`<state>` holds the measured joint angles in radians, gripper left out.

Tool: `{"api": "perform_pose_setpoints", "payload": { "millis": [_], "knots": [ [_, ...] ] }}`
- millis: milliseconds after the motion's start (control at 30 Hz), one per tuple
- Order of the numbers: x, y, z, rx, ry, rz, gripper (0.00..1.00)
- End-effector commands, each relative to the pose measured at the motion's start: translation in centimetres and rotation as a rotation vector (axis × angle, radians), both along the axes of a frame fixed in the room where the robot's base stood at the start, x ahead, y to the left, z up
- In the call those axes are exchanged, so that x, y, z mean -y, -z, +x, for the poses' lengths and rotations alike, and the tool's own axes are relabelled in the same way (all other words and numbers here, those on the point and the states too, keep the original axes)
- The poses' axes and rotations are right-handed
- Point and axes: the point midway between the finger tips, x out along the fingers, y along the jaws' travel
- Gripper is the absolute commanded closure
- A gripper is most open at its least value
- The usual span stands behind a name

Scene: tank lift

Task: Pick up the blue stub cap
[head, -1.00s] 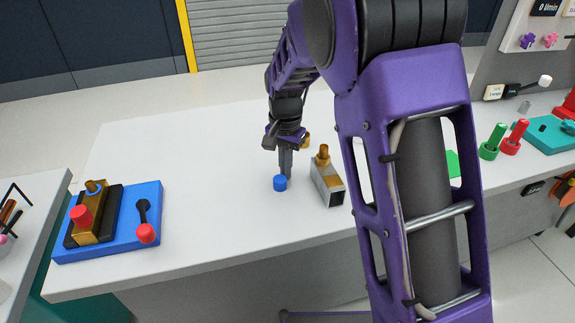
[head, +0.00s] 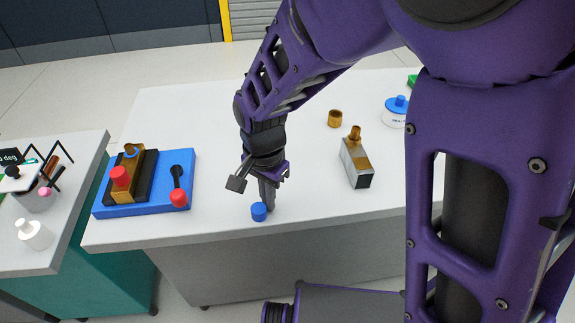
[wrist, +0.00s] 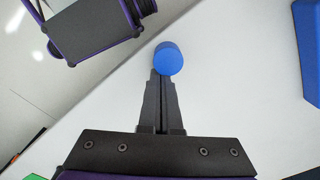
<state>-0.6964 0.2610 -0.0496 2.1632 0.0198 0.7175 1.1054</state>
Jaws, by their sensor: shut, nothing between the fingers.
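The blue stub cap (head: 259,212) is a short blue cylinder on the white table, close to its front edge. My gripper (head: 270,206) points down beside it, with the fingertips just right of the cap and seemingly touching or almost touching it. In the wrist view the cap (wrist: 168,58) lies just beyond the tips of my gripper (wrist: 160,76). The two fingers are together with no cap between them. Whether the tips press on the cap is hard to tell.
A blue fixture (head: 187,160) with red knobs stands left. A grey block with a brass fitting (head: 355,163), a brass cap (head: 334,118) and a white pot with a blue knob (head: 395,112) are to the right. The table's front edge (head: 300,227) is close to the cap.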

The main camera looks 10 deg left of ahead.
Motion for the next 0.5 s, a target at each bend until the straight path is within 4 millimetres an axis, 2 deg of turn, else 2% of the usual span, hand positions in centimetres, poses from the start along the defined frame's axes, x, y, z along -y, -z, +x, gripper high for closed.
{"api": "perform_pose_setpoints", "payload": {
  "millis": [100, 500],
  "knots": [
    [-0.3, 0.01, -0.58, 0.0, -0.002, 0.0, 1.0],
    [-0.13, 0.01, -0.27, 0.0, 0.001, 0.0, 1.0]
  ]
}}
